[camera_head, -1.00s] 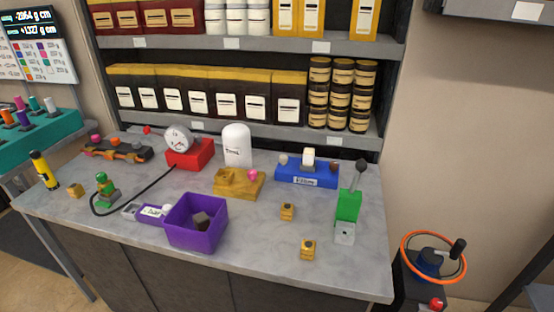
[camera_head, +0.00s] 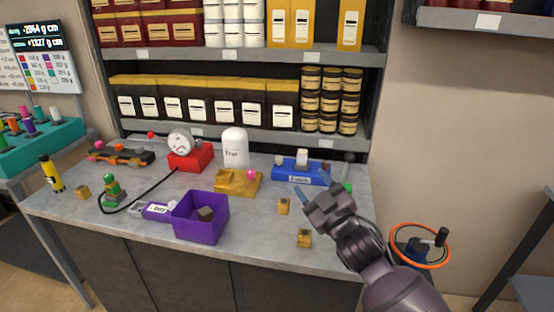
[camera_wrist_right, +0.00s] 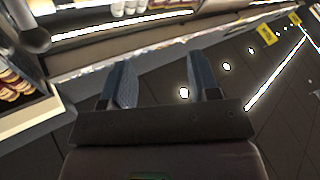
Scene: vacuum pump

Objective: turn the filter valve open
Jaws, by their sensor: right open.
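I cannot tell for certain which part is the filter valve. A yellow block (camera_head: 238,183) with a pink knob (camera_head: 252,174) sits mid-bench. Behind and right of it is a blue block (camera_head: 292,176) with a white upright piece and a label too small to read. My left gripper is out of view.
A purple bin (camera_head: 200,222) holds a dark block. Small yellow cubes (camera_head: 304,238) lie near my right arm. A red gauge box (camera_head: 190,158) and white canister (camera_head: 235,148) stand at the back.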

